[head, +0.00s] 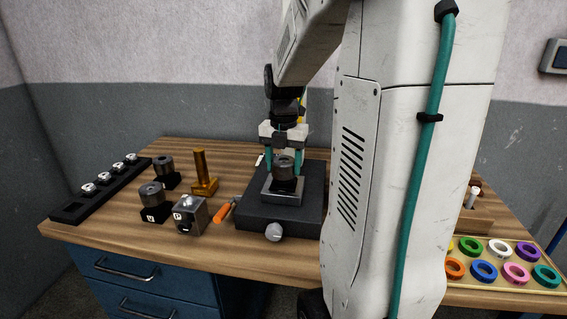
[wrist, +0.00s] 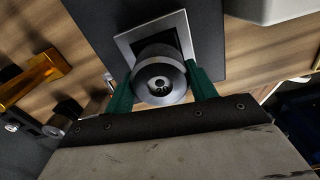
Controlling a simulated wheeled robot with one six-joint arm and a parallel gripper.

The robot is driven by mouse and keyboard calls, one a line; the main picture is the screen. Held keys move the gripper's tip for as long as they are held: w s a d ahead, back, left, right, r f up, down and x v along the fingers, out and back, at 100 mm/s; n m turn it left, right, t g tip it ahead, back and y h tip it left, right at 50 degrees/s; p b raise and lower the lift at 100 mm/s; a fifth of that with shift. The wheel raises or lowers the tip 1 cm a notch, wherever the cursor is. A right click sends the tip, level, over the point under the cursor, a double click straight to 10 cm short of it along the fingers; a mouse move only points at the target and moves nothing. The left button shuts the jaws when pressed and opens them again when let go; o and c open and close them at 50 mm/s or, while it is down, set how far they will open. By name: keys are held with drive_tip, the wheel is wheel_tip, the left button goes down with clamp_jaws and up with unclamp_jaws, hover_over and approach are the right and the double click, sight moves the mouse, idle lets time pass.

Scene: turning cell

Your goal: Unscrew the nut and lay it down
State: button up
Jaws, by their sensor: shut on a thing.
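The nut (wrist: 160,82) is a dark grey round metal piece with a central hole, and something bright shows inside the hole. In the head view the nut (head: 285,164) sits on a square metal plate (head: 283,196) on a dark base block (head: 265,217). My gripper (wrist: 160,92) comes down from above with its green fingers on either side of the nut, shut on it. The head view shows my gripper (head: 284,168) upright over the plate. The thread under the nut is hidden.
Left of the block are an orange-handled tool (head: 223,212), a brass stand (head: 203,173), and dark cylinders on numbered blocks (head: 152,192). A black rack (head: 75,210) holds several small parts at far left. A tray (head: 510,281) of coloured rings lies right. Some wood around the block is bare.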

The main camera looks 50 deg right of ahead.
drive_tip(key=shift+w+d, duration=0.1)
drive_tip(key=n, duration=0.4)
drive_tip(key=shift+n, duration=0.3)
drive_tip(key=o, duration=1.1)
drive_tip(key=shift+w, duration=0.1)
drive_tip(key=shift+o, duration=0.2)
wheel_tip(320, 180, up, 8)
drive_tip(key=shift+f, duration=0.1)
